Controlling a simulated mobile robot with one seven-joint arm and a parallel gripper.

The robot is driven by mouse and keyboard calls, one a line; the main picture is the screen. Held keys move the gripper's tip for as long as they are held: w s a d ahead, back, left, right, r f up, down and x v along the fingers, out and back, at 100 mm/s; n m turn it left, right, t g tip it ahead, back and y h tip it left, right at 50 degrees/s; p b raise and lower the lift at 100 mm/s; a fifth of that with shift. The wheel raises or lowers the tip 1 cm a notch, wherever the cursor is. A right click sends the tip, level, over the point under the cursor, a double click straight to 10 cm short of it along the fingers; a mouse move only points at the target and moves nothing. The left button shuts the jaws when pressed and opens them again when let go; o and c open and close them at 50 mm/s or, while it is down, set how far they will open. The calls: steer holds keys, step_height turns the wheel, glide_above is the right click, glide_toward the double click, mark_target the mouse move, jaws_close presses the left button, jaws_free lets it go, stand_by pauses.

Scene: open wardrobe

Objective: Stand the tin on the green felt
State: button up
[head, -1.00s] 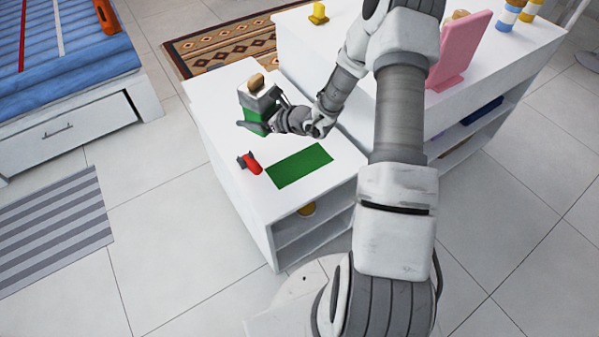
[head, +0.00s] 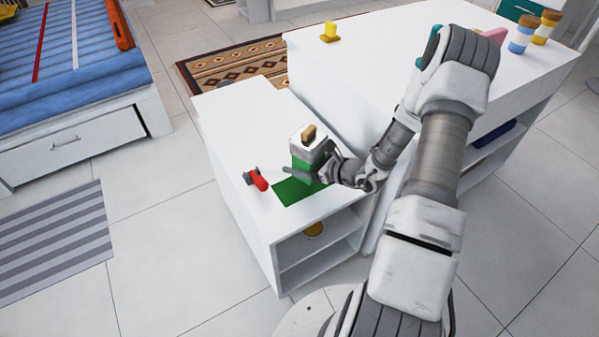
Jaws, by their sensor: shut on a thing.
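The tin (head: 304,164) is an upright green box with a pale upper part and a tan knob on top. My gripper (head: 312,172) is shut on its lower part, with a grey finger showing at its left. The green felt (head: 290,192) is a flat rectangle on the low white cabinet top. The tin appears over the felt's far part; its base is partly hidden by my gripper, so I cannot tell whether it touches the felt.
A red and dark grey object (head: 257,181) lies just left of the felt. The cabinet top (head: 235,112) is clear behind the tin. A taller white unit (head: 345,75) stands at the right, with a yellow object (head: 329,32) on it.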

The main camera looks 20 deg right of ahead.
steer(key=shift+f+b, duration=0.7)
steer(key=shift+f, duration=1.15)
steer(key=shift+f, duration=0.1)
steer(key=o, duration=1.2)
steer(key=shift+r, duration=0.25)
steer(key=p+v, duration=0.3)
steer(key=v, duration=0.8)
steer(key=shift+s+d, duration=0.25)
steer(key=shift+s, duration=0.1)
